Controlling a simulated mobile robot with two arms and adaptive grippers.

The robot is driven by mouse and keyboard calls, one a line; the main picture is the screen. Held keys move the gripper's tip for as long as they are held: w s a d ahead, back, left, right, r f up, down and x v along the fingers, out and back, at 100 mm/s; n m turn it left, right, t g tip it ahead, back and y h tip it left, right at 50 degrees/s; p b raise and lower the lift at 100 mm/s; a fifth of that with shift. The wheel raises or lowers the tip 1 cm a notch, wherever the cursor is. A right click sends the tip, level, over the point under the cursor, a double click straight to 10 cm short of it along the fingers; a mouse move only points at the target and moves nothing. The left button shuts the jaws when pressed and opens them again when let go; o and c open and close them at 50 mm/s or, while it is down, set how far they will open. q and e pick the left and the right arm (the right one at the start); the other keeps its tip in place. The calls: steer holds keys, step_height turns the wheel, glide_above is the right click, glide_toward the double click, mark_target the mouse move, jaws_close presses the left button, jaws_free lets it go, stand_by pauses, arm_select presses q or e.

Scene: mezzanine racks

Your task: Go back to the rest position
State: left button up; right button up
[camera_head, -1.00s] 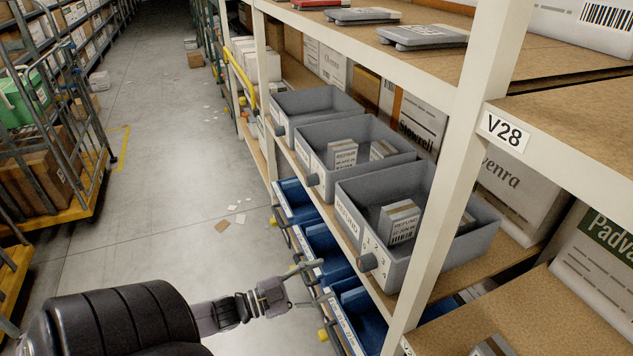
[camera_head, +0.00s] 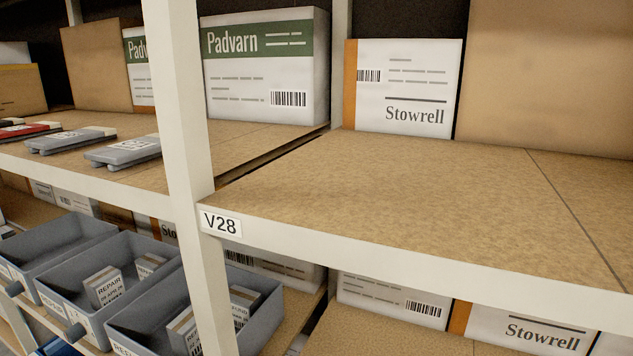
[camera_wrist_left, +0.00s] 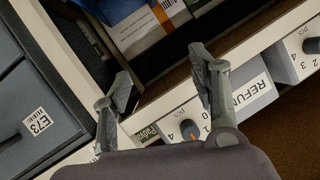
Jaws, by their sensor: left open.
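My left gripper (camera_wrist_left: 161,65) shows in the left wrist view, its two fingers spread apart with nothing held between them. Behind and between the fingers is a grey bin front with a REFUND label (camera_wrist_left: 254,92) and a numbered dial. Cartons (camera_wrist_left: 145,22) show beyond the fingertips, and I cannot tell if a finger touches anything. Neither gripper shows in the head view, and my right gripper is in no view.
In the head view a white rack upright with a V28 label (camera_head: 221,223) stands left of a mostly bare shelf (camera_head: 400,190). Grey bins (camera_head: 60,240) with small boxes sit lower left. Cartons (camera_head: 265,70) line the back.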

arm_select(q)
steer(key=s+d+f+n+g+y, duration=0.2)
steer(key=s+f+g, duration=0.35)
steer(key=f, duration=0.75)
steer(key=s+d+f+g, duration=0.2)
steer(key=s+d+f, duration=0.3)
steer(key=s, duration=0.3)
steer(key=s+d+f+n+g, duration=0.1)
steer(key=s+d+f+g, duration=0.2)
steer(key=s+d+f, duration=0.2)
steer(key=s+d+f+g, duration=0.2)
steer(key=s+d+f, duration=0.3)
steer(key=s, duration=0.5)
steer(key=shift+s+f+n, duration=0.35)
steer(key=shift+f+n, duration=0.05)
steer(key=shift+f, duration=0.15)
steer(key=shift+g, duration=0.25)
